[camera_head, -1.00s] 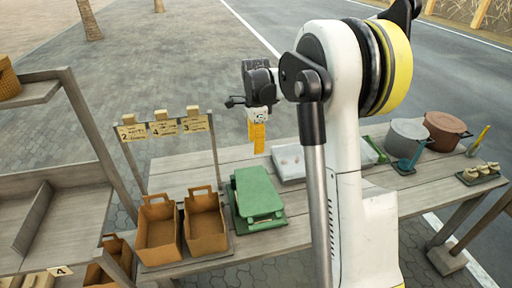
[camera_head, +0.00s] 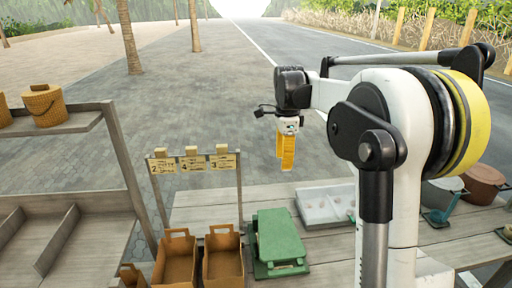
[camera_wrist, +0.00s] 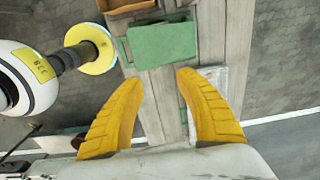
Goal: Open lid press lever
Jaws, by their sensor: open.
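A green press (camera_head: 279,238) with a flat lid lies on the wooden table, right of two brown boxes. Its lid looks closed. In the wrist view the green lid (camera_wrist: 162,45) shows beyond my fingertips, with smaller green parts at its edges; I cannot tell which of them is the lever. My gripper (camera_head: 286,160) hangs in the air above the table, apart from the press, with its yellow fingers pointing down. In the wrist view its two fingers (camera_wrist: 158,78) are spread wide with nothing between them.
Brown boxes (camera_head: 222,260) stand left of the press. A white tray (camera_head: 325,207) lies to its right. Grey and brown pots (camera_head: 482,184) stand at the far right. A sign rack (camera_head: 192,163) with numbered cards rises behind the boxes. A wooden shelf (camera_head: 60,128) stands at the left.

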